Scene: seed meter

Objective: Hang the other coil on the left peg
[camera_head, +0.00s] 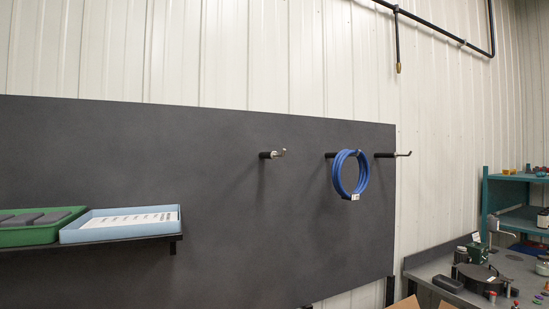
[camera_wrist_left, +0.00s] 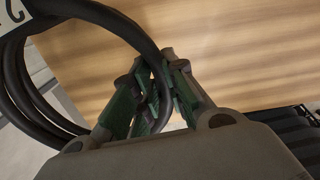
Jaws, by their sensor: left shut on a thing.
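In the left wrist view my left gripper (camera_wrist_left: 157,88) is shut on a black coil (camera_wrist_left: 22,85), its fingers closed around the coil's strands. The coil has a white tag (camera_wrist_left: 12,14) with dark lettering at the upper left, and part of it runs out of the picture. In the head view the left peg (camera_head: 272,154) sticks out of the dark panel and is empty. A blue coil (camera_head: 338,178) hangs on the middle peg (camera_head: 330,155). The right peg (camera_head: 393,154) is empty. Neither gripper shows in the head view.
A shelf (camera_head: 90,247) on the panel's left holds a green tray (camera_head: 28,236) and a light blue tray (camera_head: 121,235). A workbench (camera_head: 440,276) with tools and a teal rack (camera_head: 486,200) stand at the right. The panel around the left peg is clear.

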